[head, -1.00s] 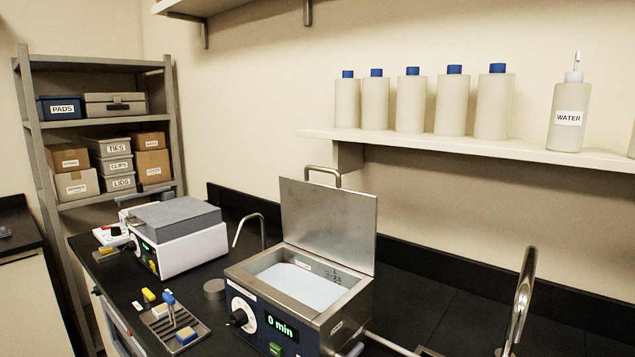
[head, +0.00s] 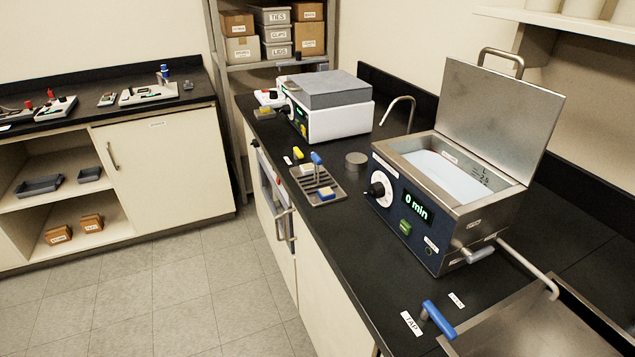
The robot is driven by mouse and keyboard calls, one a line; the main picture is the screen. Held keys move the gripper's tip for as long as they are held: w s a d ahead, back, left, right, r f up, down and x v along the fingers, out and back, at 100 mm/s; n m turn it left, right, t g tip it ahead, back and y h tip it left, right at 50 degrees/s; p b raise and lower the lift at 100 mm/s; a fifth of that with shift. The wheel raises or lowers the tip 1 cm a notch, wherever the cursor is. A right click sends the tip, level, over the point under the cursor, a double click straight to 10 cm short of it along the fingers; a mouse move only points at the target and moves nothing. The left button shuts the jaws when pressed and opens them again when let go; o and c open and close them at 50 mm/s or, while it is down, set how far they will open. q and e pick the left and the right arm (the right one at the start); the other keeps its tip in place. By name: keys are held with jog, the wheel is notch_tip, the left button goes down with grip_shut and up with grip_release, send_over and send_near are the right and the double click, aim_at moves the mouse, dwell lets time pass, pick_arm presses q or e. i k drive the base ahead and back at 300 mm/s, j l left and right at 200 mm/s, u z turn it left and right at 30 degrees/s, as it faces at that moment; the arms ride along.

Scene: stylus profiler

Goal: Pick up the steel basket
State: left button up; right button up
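I cannot make out a steel basket in the head view. A bath unit (head: 405,225) with a steel rim, a dial and a display reading "0 min" stands on the black counter at the right. Its hinged steel lid (head: 500,110) is up, and pale liquid (head: 445,177) shows inside its tank. A slotted metal tray (head: 322,199) lies on the counter left of the bath, with a blue-and-yellow block and a blue-topped tool on it. Neither of my grippers is in view.
A steel sink (head: 530,325) with a blue tap handle (head: 438,318) is at the lower right. A white, grey-topped instrument (head: 337,120) stands farther back. A side bench (head: 165,175) is at the left. The tiled floor (head: 190,290) between is clear.

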aim_at(310, 185)
jog(key=i+j+z, duration=0.9)
jog(key=j, duration=0.35)
jog(key=i+j+z, duration=0.25)
jog(key=j, duration=0.15)
jog(key=j+z, duration=0.2)
jog(key=j, duration=0.2)
jog(key=i+j+z, duration=0.25)
jog(key=j, duration=0.2)
jog(key=j+z, duration=0.2)
jog(key=j, duration=0.2)
